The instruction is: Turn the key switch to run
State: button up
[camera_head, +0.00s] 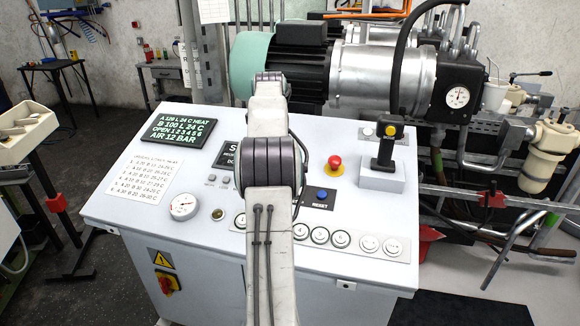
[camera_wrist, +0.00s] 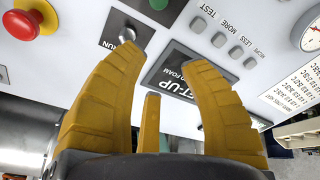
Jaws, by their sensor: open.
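The key switch (camera_wrist: 128,32) shows in the wrist view as a small metal part on a dark plate labelled RUN, seen upside down. Which way the key points is too small to tell. My gripper (camera_wrist: 165,58) has yellow fingers, spread apart with nothing between them. The left fingertip is close to the switch plate and overlaps its lower edge in the picture; I cannot tell whether it touches. The switch is not between the fingers. In the head view my arm hides the switch and the gripper.
A display reading "ET-UP" (camera_wrist: 172,82) lies behind the fingers. A red mushroom button (camera_head: 335,162), a joystick (camera_head: 388,147) and a blue reset button (camera_head: 323,195) stand on the white console (camera_head: 130,205). A gauge (camera_head: 184,206) sits at the left. Machinery (camera_head: 375,78) stands behind the console.

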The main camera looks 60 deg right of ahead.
jog(key=d+f+p, duration=0.1)
jog(key=d+f, duration=0.1)
jog(key=s+d+f+p, duration=0.1)
jog(key=d, duration=0.1)
jog(key=s+d+f+p, duration=0.1)
jog(key=d+f+p, duration=0.1)
jog(key=shift+d+f, duration=0.15)
jog(key=shift+f, duration=0.15)
jog(key=shift+p+x, duration=0.35)
jog(key=shift+x, duration=1.15)
jog(key=shift+f, duration=0.1)
grip_shut()
jog(key=shift+m, duration=0.3)
